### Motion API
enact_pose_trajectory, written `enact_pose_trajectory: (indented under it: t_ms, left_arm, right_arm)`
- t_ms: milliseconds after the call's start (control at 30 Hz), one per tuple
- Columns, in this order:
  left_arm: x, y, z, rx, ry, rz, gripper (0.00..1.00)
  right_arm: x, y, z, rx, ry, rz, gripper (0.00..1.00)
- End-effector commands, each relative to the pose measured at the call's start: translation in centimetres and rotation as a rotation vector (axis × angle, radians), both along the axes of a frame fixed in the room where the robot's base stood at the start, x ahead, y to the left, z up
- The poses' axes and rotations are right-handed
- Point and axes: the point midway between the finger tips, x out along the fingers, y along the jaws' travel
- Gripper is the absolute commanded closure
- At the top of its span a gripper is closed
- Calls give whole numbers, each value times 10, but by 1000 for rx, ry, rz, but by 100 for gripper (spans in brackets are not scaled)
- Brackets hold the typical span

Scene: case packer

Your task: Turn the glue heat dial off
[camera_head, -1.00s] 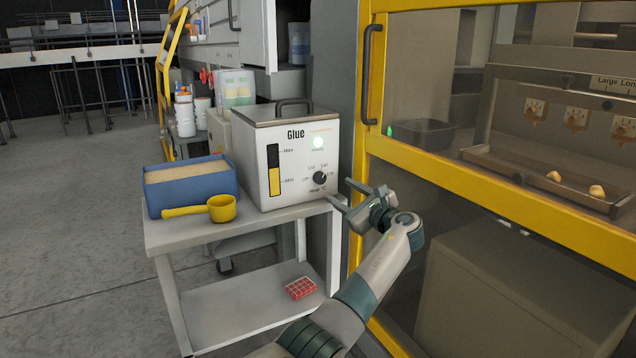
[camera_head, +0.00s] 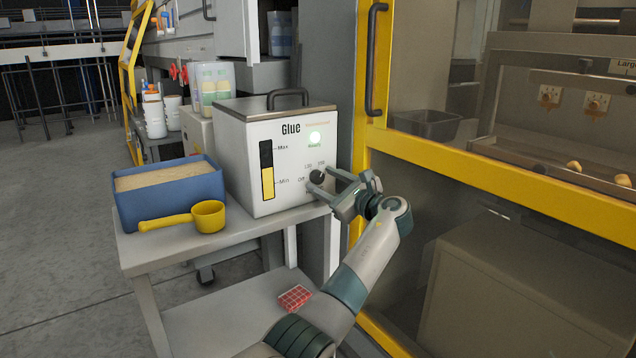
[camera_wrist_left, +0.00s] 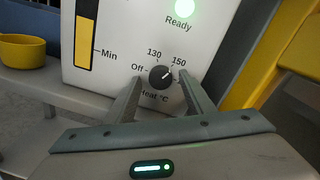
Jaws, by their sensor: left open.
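The glue heat dial (camera_head: 317,177) is a small round black knob low on the front of the white Glue unit (camera_head: 236,185). In the left wrist view the dial (camera_wrist_left: 160,77) has a pale mark pointing to the upper right, toward 150; "Off" is printed to its left. My left gripper (camera_head: 319,179) is open, its fingers reaching to either side of the dial. In the left wrist view the fingertips (camera_wrist_left: 160,80) flank the knob; I cannot tell whether they touch it. The green Ready light (camera_head: 315,137) glows above the dial. My right gripper is not in view.
The unit stands on a grey cart (camera_head: 135,250) with a blue bin (camera_head: 170,205) of pale granules and a yellow scoop (camera_head: 208,217). A red gridded item (camera_head: 294,298) lies on the lower shelf. The yellow machine frame (camera_head: 480,170) is close at the right.

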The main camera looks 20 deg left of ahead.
Motion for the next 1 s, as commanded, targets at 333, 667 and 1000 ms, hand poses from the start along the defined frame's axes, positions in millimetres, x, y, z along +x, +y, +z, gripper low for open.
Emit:
enact_pose_trajectory:
  t_ms: [333, 667, 1000]
  left_arm:
    - [0, -1, 0, 0, 0, 0, 54]
    - [0, -1, 0, -1, -2, 0, 93]
    - [0, -1, 1, -45, -57, 0, 93]
  right_arm:
    - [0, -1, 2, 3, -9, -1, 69]
    - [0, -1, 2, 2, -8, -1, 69]
    - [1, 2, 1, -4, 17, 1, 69]
